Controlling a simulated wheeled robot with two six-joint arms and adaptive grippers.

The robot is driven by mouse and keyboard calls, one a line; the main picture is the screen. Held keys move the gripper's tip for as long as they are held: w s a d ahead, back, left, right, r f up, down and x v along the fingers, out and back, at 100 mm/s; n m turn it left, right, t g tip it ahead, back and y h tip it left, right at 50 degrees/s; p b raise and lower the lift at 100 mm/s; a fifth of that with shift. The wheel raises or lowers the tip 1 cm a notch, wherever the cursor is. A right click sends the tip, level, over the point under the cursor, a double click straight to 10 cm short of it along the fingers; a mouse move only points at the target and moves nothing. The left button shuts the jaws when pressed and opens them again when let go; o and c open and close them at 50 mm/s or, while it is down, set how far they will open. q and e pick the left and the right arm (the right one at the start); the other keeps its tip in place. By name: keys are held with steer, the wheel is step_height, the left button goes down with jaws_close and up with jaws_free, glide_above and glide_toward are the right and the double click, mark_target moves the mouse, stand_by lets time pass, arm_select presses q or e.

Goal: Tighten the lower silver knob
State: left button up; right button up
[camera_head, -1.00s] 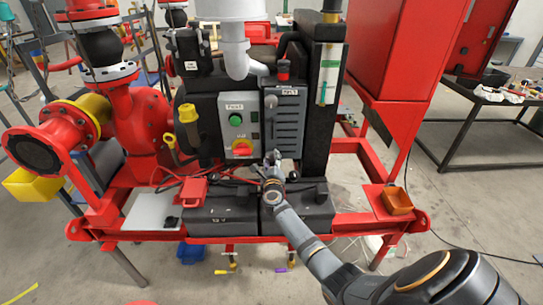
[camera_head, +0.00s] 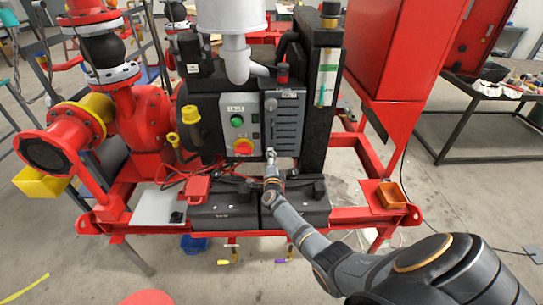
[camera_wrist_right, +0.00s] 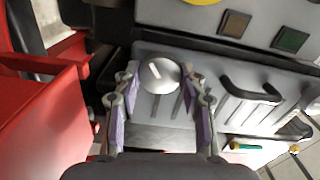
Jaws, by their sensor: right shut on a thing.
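The lower silver knob (camera_wrist_right: 158,75) is round and pale with a white mark on its face. It sits on the grey louvred panel (camera_head: 288,125) near the panel's lower left corner. In the right wrist view it lies between the two fingers of my right gripper (camera_wrist_right: 159,84), which is shut on it. In the head view my right gripper (camera_head: 271,157) reaches up to the panel's lower edge and mostly hides this knob. Another small knob (camera_head: 271,104) shows higher on the same panel. My left gripper is in neither view.
A control box (camera_head: 239,130) with a green button and a red-and-yellow switch stands just left of the panel. Black battery-like boxes (camera_head: 223,207) lie below, with a red clamp (camera_head: 197,188) and cables. A red cabinet (camera_head: 400,50) rises at the right.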

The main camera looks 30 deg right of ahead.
steer(key=shift+n+p, duration=1.3)
steer(key=shift+n, duration=2.3)
steer(key=o, duration=1.2)
steer(key=shift+c, duration=0.2)
steer(key=shift+s, duration=0.1)
steer(key=v, duration=1.2)
steer(key=shift+a, duration=0.1)
steer(key=shift+f, duration=0.1)
